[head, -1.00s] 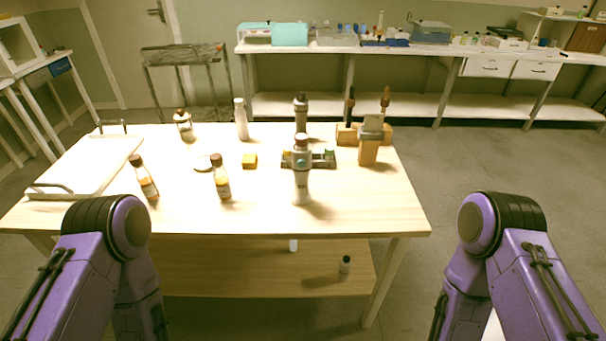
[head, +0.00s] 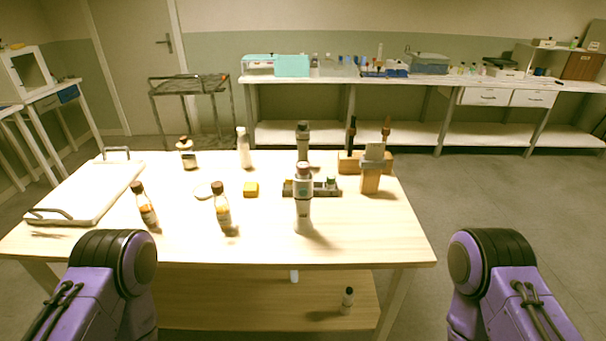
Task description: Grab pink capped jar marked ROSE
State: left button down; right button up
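I cannot make out a jar with a readable ROSE label. A grey-white bottle-like item (head: 303,212) stands upright near the front middle of the table, with a dull pinkish-red spot at its top. Behind it, a low dark rack (head: 326,188) holds small items, partly hidden by it. Neither gripper is in view; only my purple upper arms show at the bottom corners.
The wooden table (head: 270,245) also bears a white tray (head: 85,195), a yellow block (head: 251,189), a dark-capped jar (head: 187,155), a white bottle (head: 244,150) and a wooden holder (head: 371,180). A small bottle (head: 347,300) stands on the lower shelf. Floor at right is clear.

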aim_at(303, 168)
jog(key=z, duration=1.9)
jog(key=i, duration=1.1)
jog(key=u, duration=0.8)
